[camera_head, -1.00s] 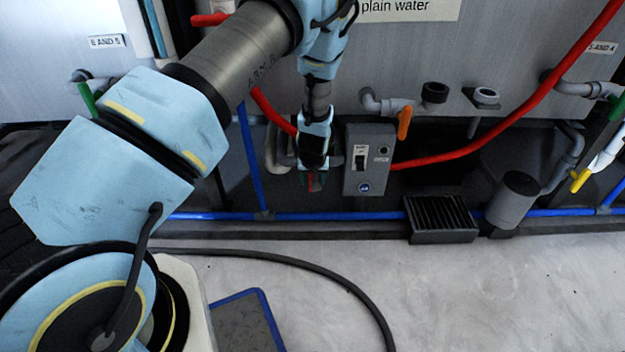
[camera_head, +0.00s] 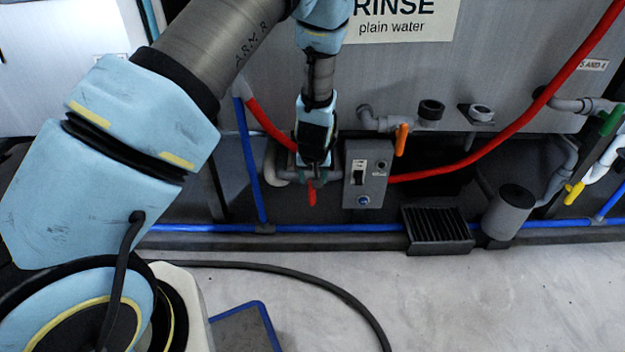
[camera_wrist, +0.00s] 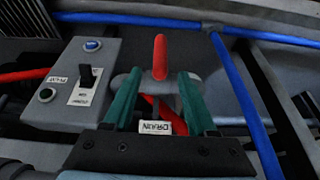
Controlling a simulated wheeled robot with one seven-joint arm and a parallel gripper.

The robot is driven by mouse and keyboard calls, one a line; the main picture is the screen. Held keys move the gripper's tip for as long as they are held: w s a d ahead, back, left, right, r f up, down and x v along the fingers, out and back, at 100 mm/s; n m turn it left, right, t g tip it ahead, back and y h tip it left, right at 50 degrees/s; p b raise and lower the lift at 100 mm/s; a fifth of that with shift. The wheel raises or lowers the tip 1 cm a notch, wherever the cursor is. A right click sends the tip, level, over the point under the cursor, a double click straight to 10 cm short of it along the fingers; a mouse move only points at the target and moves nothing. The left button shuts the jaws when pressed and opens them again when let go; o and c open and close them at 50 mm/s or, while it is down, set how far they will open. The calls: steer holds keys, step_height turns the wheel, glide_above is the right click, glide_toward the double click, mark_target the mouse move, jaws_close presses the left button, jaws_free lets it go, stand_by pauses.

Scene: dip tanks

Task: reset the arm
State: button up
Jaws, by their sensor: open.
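My blue arm reaches across the left of the head view to the front of the grey tank, which bears a "RINSE plain water" sign (camera_head: 402,20). My gripper (camera_head: 313,180) hangs in front of the pipework, left of the switch box. In the wrist view its two green fingers (camera_wrist: 158,92) are apart with nothing gripped between them. The red handle also shows below my gripper in the head view (camera_head: 312,194).
The grey switch box (camera_head: 367,174) is close on the right of my gripper. A red hose (camera_head: 500,142), blue pipes (camera_head: 252,170) and an orange-handled valve (camera_head: 401,139) surround it. A black grate (camera_head: 436,229) lies on the floor edge. Open pale floor (camera_head: 450,305) is in front.

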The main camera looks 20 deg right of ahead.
stand_by(0.3)
steer(key=w+a+r+n+g, duration=0.1)
steer(key=w+a+r+n, duration=0.15)
steer(key=a+r, duration=1.15)
steer(key=s+a+r+g+y, duration=0.1)
steer(key=s+a+r, duration=0.2)
steer(key=a, duration=0.4)
steer(key=s+a+r+n, duration=0.1)
steer(key=s+a+r, duration=0.2)
steer(key=a, duration=0.4)
steer(key=s+a+r+g+y, duration=0.1)
steer(key=s+a+r, duration=0.25)
steer(key=a, duration=0.45)
step_height(320, 180, up, 32)
steer(key=p, duration=3.2)
steer(key=shift+s+p, duration=0.3)
steer(key=shift+s, duration=0.15)
